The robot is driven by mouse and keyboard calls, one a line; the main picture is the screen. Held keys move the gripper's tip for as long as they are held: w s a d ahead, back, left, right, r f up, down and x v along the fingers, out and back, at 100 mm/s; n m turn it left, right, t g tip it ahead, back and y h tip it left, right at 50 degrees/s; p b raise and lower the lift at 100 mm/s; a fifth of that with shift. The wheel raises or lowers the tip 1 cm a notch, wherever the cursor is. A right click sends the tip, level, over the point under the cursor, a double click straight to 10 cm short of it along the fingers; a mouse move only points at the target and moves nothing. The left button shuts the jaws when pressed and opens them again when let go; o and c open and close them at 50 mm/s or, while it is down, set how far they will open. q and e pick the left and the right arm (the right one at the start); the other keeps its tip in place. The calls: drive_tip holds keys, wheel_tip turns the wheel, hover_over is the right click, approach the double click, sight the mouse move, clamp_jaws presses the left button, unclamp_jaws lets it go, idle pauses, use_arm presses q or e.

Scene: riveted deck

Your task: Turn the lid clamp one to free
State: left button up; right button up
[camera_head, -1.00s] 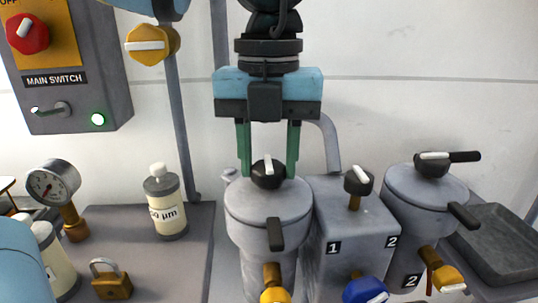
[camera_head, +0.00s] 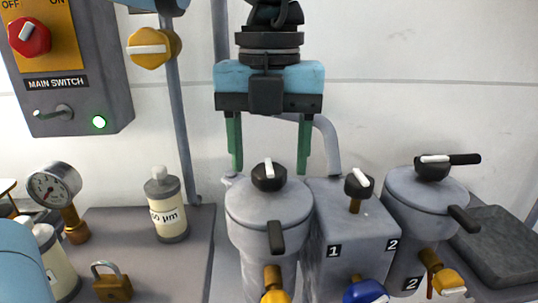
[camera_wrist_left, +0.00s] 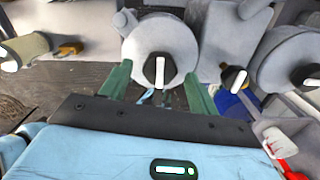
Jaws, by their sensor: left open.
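Lid clamp one is the black knob (camera_head: 269,180) with a white pointer bar on the lid of the left grey canister (camera_head: 268,210). The bar runs nearly straight front to back in the head view. The knob also shows in the left wrist view (camera_wrist_left: 159,76), between the fingertips. My left gripper (camera_head: 270,171) points down over this canister, its green fingers spread wide on either side of the knob. The fingers are open and empty, with clear gaps to the knob; their exact height against it is hard to tell. My right gripper is not in view.
A grey box (camera_head: 350,235) with a smaller black knob stands close on the right, then a second canister (camera_head: 425,205) with a black handle. A bottle (camera_head: 166,205), brass padlock (camera_head: 111,283) and gauge (camera_head: 54,187) stand left. The switch box (camera_head: 75,70) is upper left.

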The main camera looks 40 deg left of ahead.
sight(269, 166)
use_arm(q)
wheel_tip(269, 166, up, 6)
drive_tip(key=shift+r+p, duration=0.1)
drive_tip(key=shift+p, duration=0.45)
drive_tip(key=shift+r, duration=0.3)
